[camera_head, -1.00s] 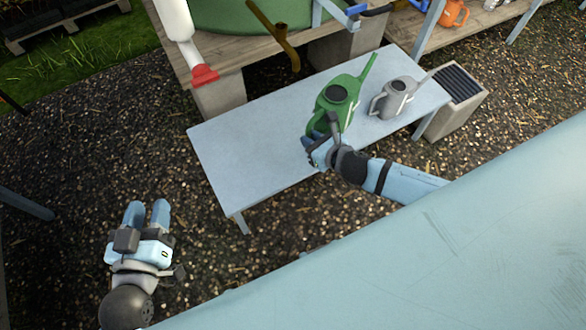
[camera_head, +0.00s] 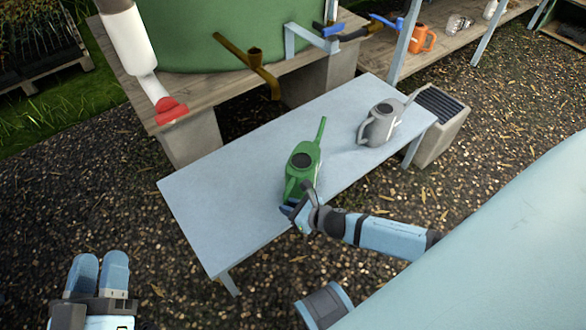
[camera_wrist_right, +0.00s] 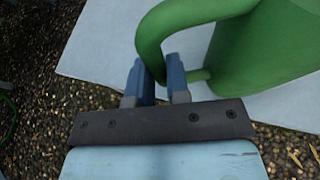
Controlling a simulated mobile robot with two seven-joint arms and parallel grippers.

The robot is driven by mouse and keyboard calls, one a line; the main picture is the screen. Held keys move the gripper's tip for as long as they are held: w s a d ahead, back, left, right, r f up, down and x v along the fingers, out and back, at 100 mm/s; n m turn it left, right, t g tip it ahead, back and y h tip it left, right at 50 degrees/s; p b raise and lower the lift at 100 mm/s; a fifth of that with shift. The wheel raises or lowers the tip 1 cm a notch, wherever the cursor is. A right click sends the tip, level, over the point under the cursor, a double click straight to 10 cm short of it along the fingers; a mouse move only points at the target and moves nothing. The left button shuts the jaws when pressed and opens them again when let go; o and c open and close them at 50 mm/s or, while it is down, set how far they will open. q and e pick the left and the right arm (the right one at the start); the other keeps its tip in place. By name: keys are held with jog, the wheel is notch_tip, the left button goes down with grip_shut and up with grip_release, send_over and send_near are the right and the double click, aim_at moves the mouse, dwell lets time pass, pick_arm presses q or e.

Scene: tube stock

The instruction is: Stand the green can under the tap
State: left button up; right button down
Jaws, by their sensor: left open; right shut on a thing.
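The green can (camera_head: 304,167) is over the middle of the pale blue bench (camera_head: 215,185), its spout pointing up and away; I cannot tell whether its base touches the bench. My right gripper (camera_head: 293,208) is shut on its handle. In the right wrist view the fingers (camera_wrist_right: 157,82) close around the green handle (camera_wrist_right: 152,40), with the can's body (camera_wrist_right: 262,50) to the right. The brown tap (camera_head: 262,72) juts from the big green tank (camera_head: 195,35) beyond the bench's far edge, up and left of the can. My left gripper (camera_head: 97,272) is open and empty at the lower left.
A grey can (camera_head: 379,124) stands on the bench's right part. A white pipe with a red end (camera_head: 170,110) hangs left of the tap. A ribbed-top block (camera_head: 440,120) stands at the bench's right end. An orange can (camera_head: 422,39) is on the back shelf. The bench's left part is clear.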

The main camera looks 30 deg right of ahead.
pick_arm(q)
notch_tip(320, 180, down, 6)
jog(key=g+b, duration=0.2)
jog(key=b, duration=0.2)
jog(key=shift+w+d+m, duration=0.15)
jog(key=shift+m, duration=0.15)
pick_arm(e)
jog(key=shift+w+a+f, duration=0.15)
jog(key=shift+w+f, duration=0.25)
jog(key=shift+w, duration=1.5)
jog(key=shift+w+a+f, duration=0.15)
jog(key=shift+w+f, duration=0.25)
jog(key=shift+w, duration=1.5)
jog(key=shift+w+a+f, duration=0.15)
jog(key=shift+w+f, duration=0.25)
jog(key=shift+w, duration=1.5)
pick_arm(q)
jog(key=shift+d+r, duration=0.1)
jog(key=shift+r, duration=0.05)
pick_arm(e)
jog(key=shift+f, duration=0.25)
jog(key=c, duration=1)
grip_release()
